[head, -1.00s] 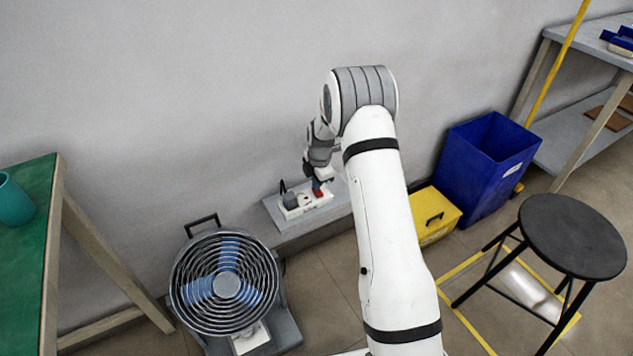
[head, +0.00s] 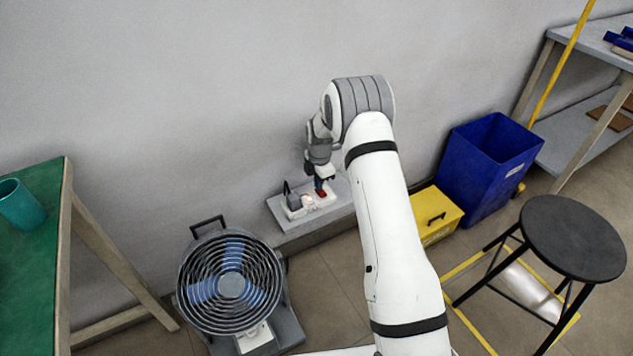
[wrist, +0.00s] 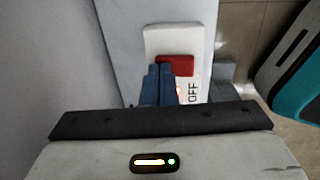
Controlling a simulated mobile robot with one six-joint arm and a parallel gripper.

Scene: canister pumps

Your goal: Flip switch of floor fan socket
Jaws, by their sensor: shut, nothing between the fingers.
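The socket (head: 296,213) is a white block on a low grey ledge against the wall, with a dark plug at its left end. Its red switch (head: 322,194) is at the right end, and it also shows in the wrist view (wrist: 177,66) beside the word OFF. My gripper (head: 319,188) is shut and empty, pointing down at the switch. In the wrist view its blue fingertips (wrist: 158,80) are right beside the switch and overlap its left edge; I cannot tell whether they touch. The floor fan (head: 231,284) stands on the floor to the left.
A yellow box (head: 436,212) and a blue bin (head: 489,168) stand right of my arm. A black stool (head: 572,238) is further right. A green-topped table (head: 40,230) with a teal cup (head: 20,205) is at the left. The wall is close behind the ledge (head: 283,221).

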